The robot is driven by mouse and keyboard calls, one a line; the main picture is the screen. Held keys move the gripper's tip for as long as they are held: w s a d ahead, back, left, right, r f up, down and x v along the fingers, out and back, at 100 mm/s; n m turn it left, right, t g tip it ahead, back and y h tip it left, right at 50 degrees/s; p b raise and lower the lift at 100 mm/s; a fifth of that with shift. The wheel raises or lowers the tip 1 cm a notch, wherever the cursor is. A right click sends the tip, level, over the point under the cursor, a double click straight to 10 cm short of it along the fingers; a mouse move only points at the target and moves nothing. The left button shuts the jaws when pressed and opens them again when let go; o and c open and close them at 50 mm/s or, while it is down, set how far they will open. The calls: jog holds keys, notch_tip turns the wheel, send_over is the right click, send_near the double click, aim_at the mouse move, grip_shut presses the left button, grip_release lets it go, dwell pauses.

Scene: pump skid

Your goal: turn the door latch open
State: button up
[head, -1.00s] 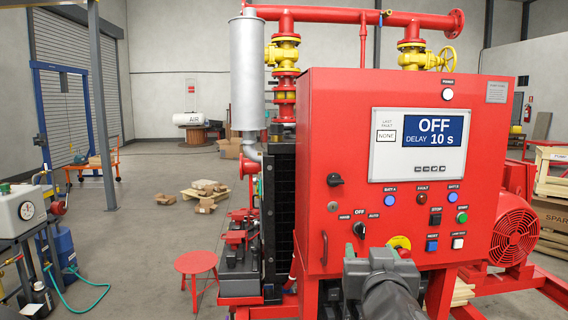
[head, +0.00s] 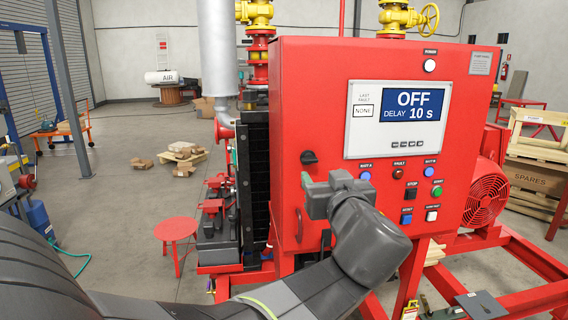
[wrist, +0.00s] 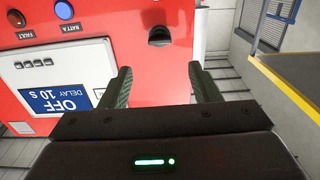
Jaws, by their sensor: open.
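The door latch (head: 309,157) is a small black turn knob on the red control cabinet (head: 318,80), left of the push-buttons and below the display. In the wrist view the picture is turned over, and the latch (wrist: 160,36) lies ahead of the gap between my fingers, apart from them. My gripper (wrist: 158,80) is open and empty, with its two dark green fingers spread. In the head view my wrist and arm cover the selector-switch area of the cabinet, and the fingertips are hidden behind the wrist.
The display panel (head: 408,118) reads OFF, DELAY 10 s. Buttons sit below it, including the green start button (head: 437,191). A red vertical door handle (head: 299,225) is at the cabinet's left edge. A red stool (head: 175,231) and open floor lie to the left.

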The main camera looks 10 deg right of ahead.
aim_at(311, 160)
jog(key=w, duration=0.6)
jog(key=w+b, duration=0.1)
jog(key=w, duration=0.2)
jog(key=shift+w+a, duration=0.25)
jog(key=shift+w, duration=0.05)
jog(key=c, duration=1)
